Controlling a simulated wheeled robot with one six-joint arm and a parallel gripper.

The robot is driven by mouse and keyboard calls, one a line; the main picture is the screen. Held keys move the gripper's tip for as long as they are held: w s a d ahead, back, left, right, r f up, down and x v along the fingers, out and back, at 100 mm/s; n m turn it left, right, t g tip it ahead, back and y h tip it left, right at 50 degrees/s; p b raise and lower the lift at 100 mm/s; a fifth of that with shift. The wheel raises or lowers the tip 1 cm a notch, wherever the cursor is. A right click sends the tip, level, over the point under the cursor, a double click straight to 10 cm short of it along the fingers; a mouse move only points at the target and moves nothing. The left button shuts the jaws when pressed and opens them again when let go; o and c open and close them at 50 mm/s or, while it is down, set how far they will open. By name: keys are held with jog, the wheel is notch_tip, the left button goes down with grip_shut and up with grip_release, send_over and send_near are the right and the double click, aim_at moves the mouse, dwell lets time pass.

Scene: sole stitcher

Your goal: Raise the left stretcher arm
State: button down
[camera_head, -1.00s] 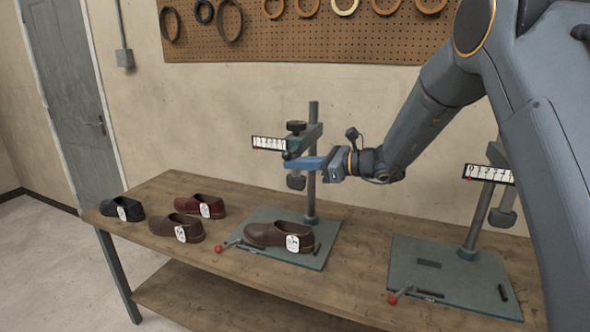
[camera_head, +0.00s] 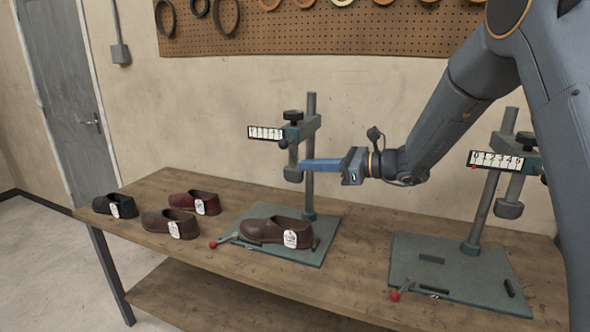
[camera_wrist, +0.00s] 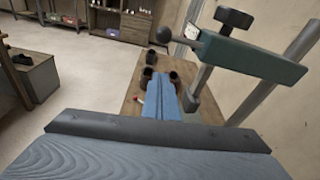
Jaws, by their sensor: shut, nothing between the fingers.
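The left stretcher stands on a green base plate (camera_head: 313,259) with an upright grey post (camera_head: 310,190). Its green arm (camera_head: 302,129) sits high on the post, with a black knob on top and a grey plunger (camera_head: 293,168) hanging below. It also shows close at the upper right in the wrist view (camera_wrist: 250,58). My gripper (camera_head: 304,164) is shut and empty, its blue fingers pointing left just below the arm, close to the plunger; I cannot tell whether they touch. In the wrist view the fingers (camera_wrist: 166,98) point away, left of the plunger.
A brown shoe (camera_head: 268,230) with a white tag lies on the left plate, under the plunger. Three other shoes (camera_head: 170,223) stand on the bench to the left. A second stretcher (camera_head: 460,270) stands on the right. A red-tipped lever (camera_head: 213,244) lies at the left plate's front.

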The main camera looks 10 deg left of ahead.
jog(key=shift+b+v, duration=0.5)
jog(key=shift+v, duration=1.6)
